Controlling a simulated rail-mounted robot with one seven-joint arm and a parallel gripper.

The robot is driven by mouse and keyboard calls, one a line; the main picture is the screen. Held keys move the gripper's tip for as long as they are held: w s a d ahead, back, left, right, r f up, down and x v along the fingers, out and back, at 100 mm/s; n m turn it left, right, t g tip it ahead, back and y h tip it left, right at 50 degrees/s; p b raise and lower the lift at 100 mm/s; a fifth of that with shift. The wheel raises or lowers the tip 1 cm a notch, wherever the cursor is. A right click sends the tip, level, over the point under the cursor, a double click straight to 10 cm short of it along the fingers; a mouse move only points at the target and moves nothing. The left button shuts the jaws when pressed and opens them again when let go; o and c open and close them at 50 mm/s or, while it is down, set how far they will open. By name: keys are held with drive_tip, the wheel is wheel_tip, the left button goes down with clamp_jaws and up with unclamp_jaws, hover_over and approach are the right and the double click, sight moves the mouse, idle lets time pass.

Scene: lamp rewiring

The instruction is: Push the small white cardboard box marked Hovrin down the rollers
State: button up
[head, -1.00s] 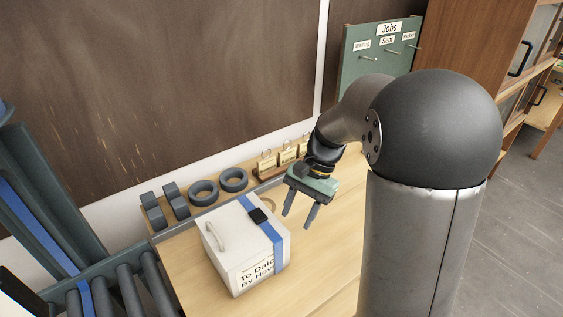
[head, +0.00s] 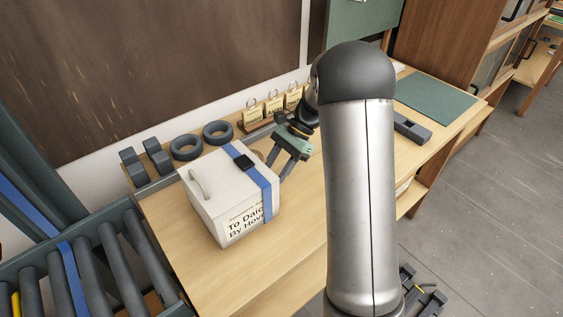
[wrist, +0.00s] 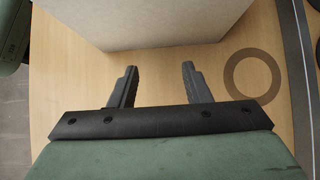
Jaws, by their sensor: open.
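The white box (head: 212,208) stands upright on the wooden bench. It has a blue strap, a black buckle and a pale handle on top, and a label reading "To Daid… By Hov…", partly cut off by the strap. My gripper (head: 277,166) is open and empty beside the box's right side, low near the bench. In the wrist view my open fingers (wrist: 159,70) point at the plain pale box face (wrist: 140,22), with a small gap apparent; contact cannot be told. The rollers (head: 112,262) lie left of the box, with a blue band across them.
Behind the box are dark blocks (head: 157,157), two dark rings (head: 187,147) and a rack of tagged locks (head: 272,104). A flat ring (wrist: 252,75) lies right of my fingers in the wrist view. Bare bench lies between box and rollers.

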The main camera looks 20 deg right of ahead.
drive_tip(key=shift+a+f, duration=0.2)
drive_tip(key=shift+f, duration=0.55)
drive_tip(key=shift+s, duration=0.1)
drive_tip(key=shift+a, duration=0.1)
drive_tip(key=shift+s+a, duration=0.4)
drive_tip(key=shift+a, duration=0.6)
drive_tip(key=shift+s+a, duration=0.45)
drive_tip(key=shift+a, duration=0.5)
drive_tip(key=shift+s+a, duration=0.4)
drive_tip(key=shift+a, duration=0.7)
drive_tip(key=shift+s+a+p, duration=0.15)
drive_tip(key=shift+s+a, duration=0.1)
drive_tip(key=shift+a, duration=0.8)
drive_tip(key=shift+s+a+p, duration=0.1)
drive_tip(key=shift+s+a, duration=0.2)
drive_tip(key=shift+a, duration=0.7)
drive_tip(key=shift+s+a+p, duration=0.15)
drive_tip(key=shift+s+a, duration=0.1)
drive_tip(key=shift+a, duration=0.9)
